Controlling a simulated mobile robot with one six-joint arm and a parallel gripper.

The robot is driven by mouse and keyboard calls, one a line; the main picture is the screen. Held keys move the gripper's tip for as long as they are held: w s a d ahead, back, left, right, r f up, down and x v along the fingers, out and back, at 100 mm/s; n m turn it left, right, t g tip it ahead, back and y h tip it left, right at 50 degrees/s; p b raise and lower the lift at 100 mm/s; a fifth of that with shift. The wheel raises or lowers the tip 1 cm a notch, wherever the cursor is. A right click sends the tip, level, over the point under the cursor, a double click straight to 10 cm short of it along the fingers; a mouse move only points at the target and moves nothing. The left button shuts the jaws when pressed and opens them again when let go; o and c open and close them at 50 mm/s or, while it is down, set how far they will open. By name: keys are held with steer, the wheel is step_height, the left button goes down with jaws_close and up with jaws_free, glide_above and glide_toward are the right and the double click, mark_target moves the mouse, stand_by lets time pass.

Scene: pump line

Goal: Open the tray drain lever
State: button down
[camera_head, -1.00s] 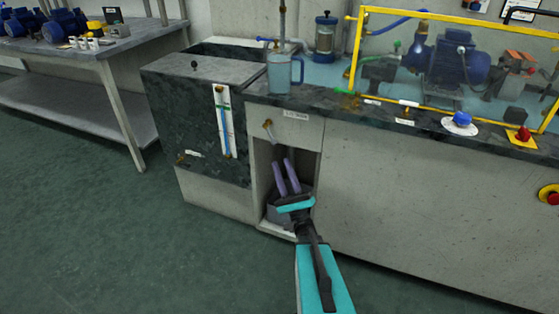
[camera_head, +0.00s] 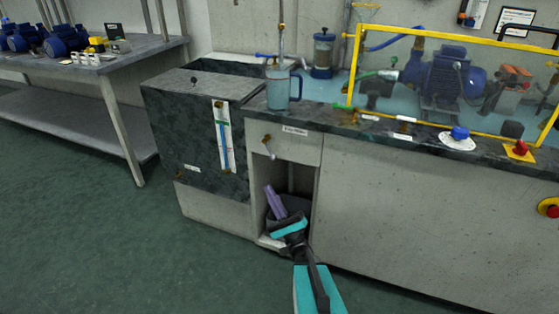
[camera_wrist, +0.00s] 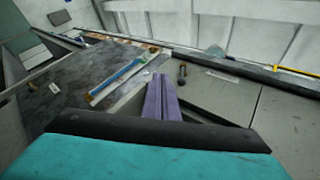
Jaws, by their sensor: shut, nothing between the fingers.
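The tray drain lever (camera_head: 268,146) is a small metal lever with a brassy pivot on the grey panel above the open cabinet niche. A white label (camera_head: 294,130) sits to its right. In the wrist view the lever (camera_wrist: 182,76) stands just right of the fingertips, apart from them. My gripper (camera_head: 269,189) has purple fingers, pressed together with nothing between them. It is in front of the niche, below the lever in the head view. In the wrist view the shut fingers (camera_wrist: 161,83) point toward the panel.
A dark tank (camera_head: 195,135) with a blue level gauge (camera_head: 223,136) stands left of the niche. A small brassy valve (camera_head: 180,175) is low on it. A blue jug (camera_head: 283,88) stands on the counter above the lever. A yellow-framed guard (camera_head: 440,90) is at right. The floor (camera_head: 90,240) at left is clear.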

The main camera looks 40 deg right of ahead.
steer(key=w+a+f+n+g+y, duration=0.1)
steer(key=a+f+n+g+y, duration=0.4)
steer(key=a, duration=0.5)
steer(key=w+a+f+n+g+y, duration=0.2)
steer(key=a+f+n+g+y, duration=0.3)
steer(key=a, duration=0.4)
steer(key=s+a+f+n+g+y, duration=0.1)
steer(key=s+a+f+n+g, duration=0.2)
steer(key=s+a+f+g, duration=0.5)
steer(key=s+a+f+n+g, duration=0.3)
steer(key=s+a+f+g, duration=0.25)
steer(key=a+f, duration=0.45)
steer(key=s+d+f+n+g+h, duration=0.3)
steer(key=s+f+n+g+h, duration=0.35)
steer(key=s+f, duration=0.65)
steer(key=s+d+f+n+g+h, duration=0.1)
steer(key=s+d+n+h, duration=0.1)
steer(key=s+d+h, duration=0.2)
steer(key=d+h, duration=0.3)
steer(key=shift+d+f+g, duration=0.15)
steer(key=shift+d+g, duration=0.2)
steer(key=shift+g, duration=0.05)
